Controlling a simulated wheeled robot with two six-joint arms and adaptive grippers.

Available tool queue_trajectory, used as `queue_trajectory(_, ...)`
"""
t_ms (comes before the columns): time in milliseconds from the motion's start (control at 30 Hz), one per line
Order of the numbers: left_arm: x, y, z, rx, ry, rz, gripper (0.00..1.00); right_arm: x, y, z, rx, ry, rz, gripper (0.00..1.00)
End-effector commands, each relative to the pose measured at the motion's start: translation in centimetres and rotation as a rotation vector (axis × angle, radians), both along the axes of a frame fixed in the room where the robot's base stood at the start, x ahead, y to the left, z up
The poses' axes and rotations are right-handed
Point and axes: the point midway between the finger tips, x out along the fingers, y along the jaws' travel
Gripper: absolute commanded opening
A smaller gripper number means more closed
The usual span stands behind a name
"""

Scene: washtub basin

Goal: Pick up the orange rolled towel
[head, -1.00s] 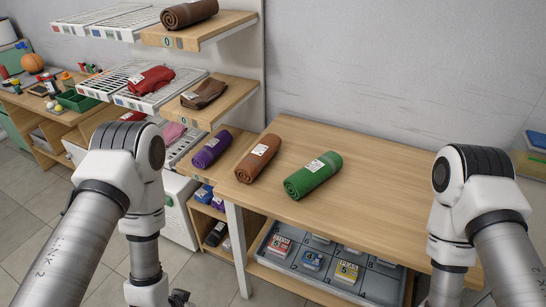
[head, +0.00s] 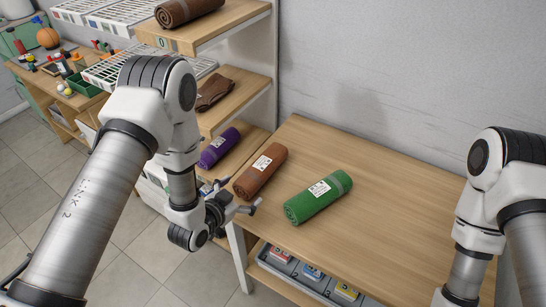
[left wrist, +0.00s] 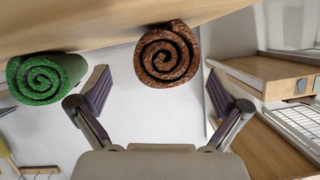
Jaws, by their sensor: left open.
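No roll looks clearly orange; the nearest in colour is the rust-brown rolled towel (head: 260,172) with a white label, lying at the left end of the wooden table. In the left wrist view its spiral end (left wrist: 166,55) shows between the two fingers, beyond their tips. My left gripper (head: 244,198) is open and empty, just in front of the table's left edge, near that end and apart from it. My right arm is at the right; its gripper is out of frame.
A green rolled towel (head: 318,197) lies right of the rust-brown one. A purple roll (head: 219,148) lies on the low shelf at left, and a dark brown roll (head: 187,9) on the top shelf. The right part of the table (head: 400,200) is clear.

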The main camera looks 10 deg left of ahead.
Motion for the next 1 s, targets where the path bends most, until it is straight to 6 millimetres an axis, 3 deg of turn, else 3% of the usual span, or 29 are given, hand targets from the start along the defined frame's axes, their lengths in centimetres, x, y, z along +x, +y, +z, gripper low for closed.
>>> queue_trajectory(433, 6.2, -1.8, -1.9, 0.0, 0.0, -0.001, 1.0, 0.0, 0.0, 2.0, 0.0, 0.001, 0.0, 0.4)
queue_trajectory(700, 6.8, -1.9, -2.3, 0.0, 0.002, 0.001, 1.0, 0.0, 0.0, 2.0, 0.0, 0.002, 0.0, 0.4)
queue_trajectory(867, 6.8, -1.9, -2.3, 0.0, 0.003, 0.001, 0.43, 0.0, 0.0, 2.0, 0.0, 0.002, 0.0, 0.4)
queue_trajectory(900, 6.8, -1.9, -2.3, 0.0, 0.003, 0.001, 0.39, 0.0, 0.0, 2.0, 0.0, 0.002, 0.001, 0.4)
queue_trajectory(1000, 6.8, -1.9, -2.3, 0.0, 0.003, 0.001, 0.39, 0.0, 0.0, 2.0, 0.0, 0.002, 0.001, 0.4)
